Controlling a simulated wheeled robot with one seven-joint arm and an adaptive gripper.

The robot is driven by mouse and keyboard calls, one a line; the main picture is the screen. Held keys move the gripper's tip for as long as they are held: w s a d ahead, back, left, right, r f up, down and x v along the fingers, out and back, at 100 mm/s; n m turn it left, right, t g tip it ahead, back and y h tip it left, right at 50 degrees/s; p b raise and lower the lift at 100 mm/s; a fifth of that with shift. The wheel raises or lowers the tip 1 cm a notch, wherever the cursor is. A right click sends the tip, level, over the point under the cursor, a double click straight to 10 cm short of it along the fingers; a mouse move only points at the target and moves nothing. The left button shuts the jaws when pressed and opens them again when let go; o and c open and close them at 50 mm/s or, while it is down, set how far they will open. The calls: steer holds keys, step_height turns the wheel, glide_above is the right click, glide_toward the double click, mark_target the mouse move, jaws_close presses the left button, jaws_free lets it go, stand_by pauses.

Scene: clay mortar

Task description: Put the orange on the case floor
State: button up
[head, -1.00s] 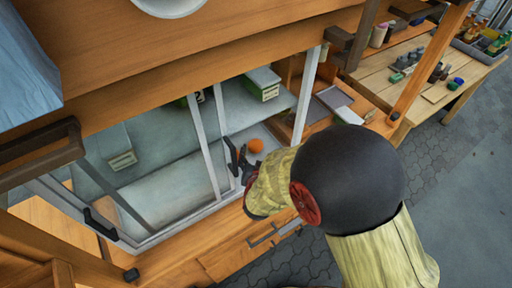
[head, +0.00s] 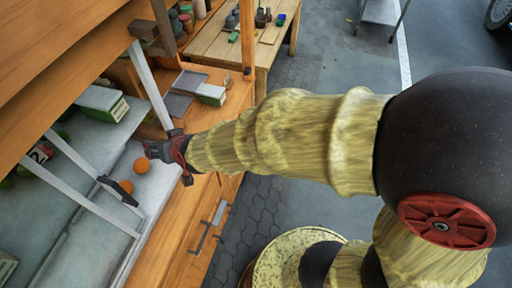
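An orange (head: 141,166) shows in the head view inside the glass-fronted case, against its pale floor (head: 100,215). A second round orange shape (head: 125,187) shows just below and left of it, partly covered by a black door handle; I cannot tell if it is another fruit or a reflection. My gripper (head: 148,149) reaches in from the right at the case opening. Its dark fingertips are just above and right of the upper orange, with a small gap seeming to separate them. The fingers are too small to tell if they are open.
Sliding glass doors with pale metal frames (head: 92,204) stand left of my gripper. A green-and-white box (head: 103,103) is on the case's upper level. A wooden ledge (head: 205,190) with drawer handles runs below. A wooden workbench (head: 245,45) stands beyond; paved floor lies right.

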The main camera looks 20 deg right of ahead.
steer(key=s+d+r+g+h, duration=0.1)
steer(key=s+d+r, duration=0.5)
steer(key=d, duration=0.4)
steer(key=s+d+r+g+h, duration=0.1)
steer(key=s+d+r, duration=0.1)
steer(key=s+d, duration=0.5)
steer(key=s+d+r+g+h, duration=0.1)
steer(key=s+d+r+h, duration=0.1)
steer(key=s+d, duration=0.6)
steer(key=shift+s+r+g, duration=0.15)
steer(key=shift+r+g, duration=0.15)
steer(key=shift+r, duration=0.1)
steer(key=shift+c, duration=0.9)
